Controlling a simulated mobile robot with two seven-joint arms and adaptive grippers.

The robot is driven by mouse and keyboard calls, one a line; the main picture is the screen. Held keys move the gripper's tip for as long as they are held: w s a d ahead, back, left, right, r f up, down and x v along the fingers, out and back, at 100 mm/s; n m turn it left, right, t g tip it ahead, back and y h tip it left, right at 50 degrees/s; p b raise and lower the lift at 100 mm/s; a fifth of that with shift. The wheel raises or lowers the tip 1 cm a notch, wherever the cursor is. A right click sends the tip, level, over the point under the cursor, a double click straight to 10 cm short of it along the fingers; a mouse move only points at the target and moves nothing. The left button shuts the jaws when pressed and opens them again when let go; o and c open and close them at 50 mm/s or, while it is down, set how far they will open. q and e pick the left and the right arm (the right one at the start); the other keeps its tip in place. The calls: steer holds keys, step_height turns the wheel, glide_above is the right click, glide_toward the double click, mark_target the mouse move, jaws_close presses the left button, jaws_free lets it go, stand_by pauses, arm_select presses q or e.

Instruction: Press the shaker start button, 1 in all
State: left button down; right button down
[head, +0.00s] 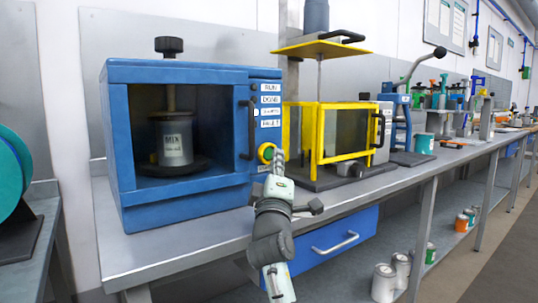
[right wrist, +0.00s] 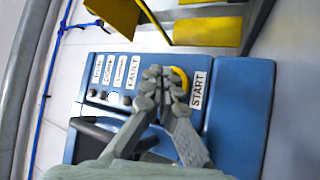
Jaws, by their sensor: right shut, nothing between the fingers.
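The blue shaker (head: 150,200) stands on the bench with a can labelled MIX (head: 174,143) behind its front window. The start button's yellow ring (head: 265,152) is low on the shaker's right-hand panel. In the right wrist view the ring (right wrist: 182,76) shows partly, beside the START label (right wrist: 198,90). My right gripper (head: 278,160) is shut and empty, its fingertips right at the ring. In the right wrist view the fingers (right wrist: 164,76) cover the button's middle, so I cannot tell whether they touch it or press it. My left gripper is not in view.
Small indicators with labels such as RUN (head: 270,88) and FAULT (right wrist: 129,88) sit on the same panel. A dark door handle (head: 247,130) stands out left of the button. A yellow-framed machine (head: 304,130) stands close on the right. The bench's front edge (head: 180,258) is clear.

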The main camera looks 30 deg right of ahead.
steer(key=shift+w, duration=0.15)
steer(key=shift+w, duration=0.3)
